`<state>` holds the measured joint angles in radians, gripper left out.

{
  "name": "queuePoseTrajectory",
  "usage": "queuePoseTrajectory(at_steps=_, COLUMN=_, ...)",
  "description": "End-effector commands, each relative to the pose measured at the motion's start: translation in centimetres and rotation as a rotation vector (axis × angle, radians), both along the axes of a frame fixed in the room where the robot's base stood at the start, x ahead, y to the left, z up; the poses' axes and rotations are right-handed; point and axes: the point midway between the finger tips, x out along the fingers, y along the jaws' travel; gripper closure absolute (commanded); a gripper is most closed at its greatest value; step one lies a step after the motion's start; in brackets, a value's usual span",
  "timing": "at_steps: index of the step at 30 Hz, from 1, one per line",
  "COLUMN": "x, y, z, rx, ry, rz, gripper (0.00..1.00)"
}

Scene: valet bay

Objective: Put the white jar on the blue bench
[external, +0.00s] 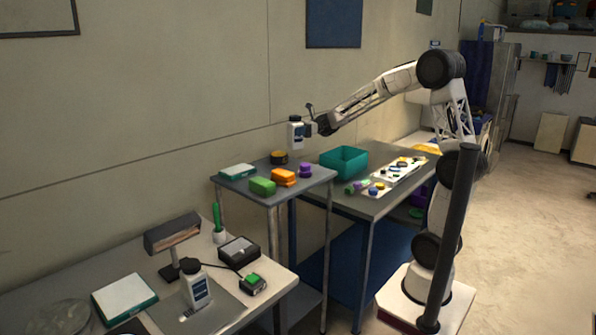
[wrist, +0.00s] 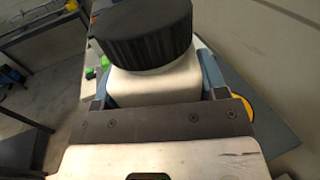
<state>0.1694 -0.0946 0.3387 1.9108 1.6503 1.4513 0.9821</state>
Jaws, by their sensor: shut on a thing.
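My gripper (external: 309,129) is shut on a white jar (external: 296,133) with a dark lid and a blue label. It holds the jar upright in the air, above the back of the small grey table. In the wrist view the jar's black lid (wrist: 145,32) and white shoulder (wrist: 155,84) sit between the fingers. A bench with blue legs and a grey top (external: 372,207) stands to the right of the jar. A second, similar white jar (external: 196,288) stands on the near left table.
The small grey table (external: 240,188) bears green and orange blocks, purple pieces, a black-and-yellow roll (external: 279,157) and a green-and-white box. On the blue-legged bench are a teal bin (external: 344,162) and a white strip of small parts (external: 397,178). Its front left top is bare.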

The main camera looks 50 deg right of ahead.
Motion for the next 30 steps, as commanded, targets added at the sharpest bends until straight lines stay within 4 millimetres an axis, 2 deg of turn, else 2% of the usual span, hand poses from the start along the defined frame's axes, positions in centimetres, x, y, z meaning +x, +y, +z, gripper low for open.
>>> queuePoseTrajectory(at_steps=10, x=0.0, y=0.0, z=1.0, rx=0.0, ry=-0.004, rz=0.0, gripper=0.75)
queuePoseTrajectory(at_steps=20, x=0.0, y=0.0, z=5.3, rx=-0.002, ry=-0.005, rz=0.0, gripper=0.75)
queuePoseTrajectory(at_steps=30, x=1.9, y=-3.7, z=6.0, rx=-0.001, ry=-0.002, rz=-0.223, gripper=0.75)
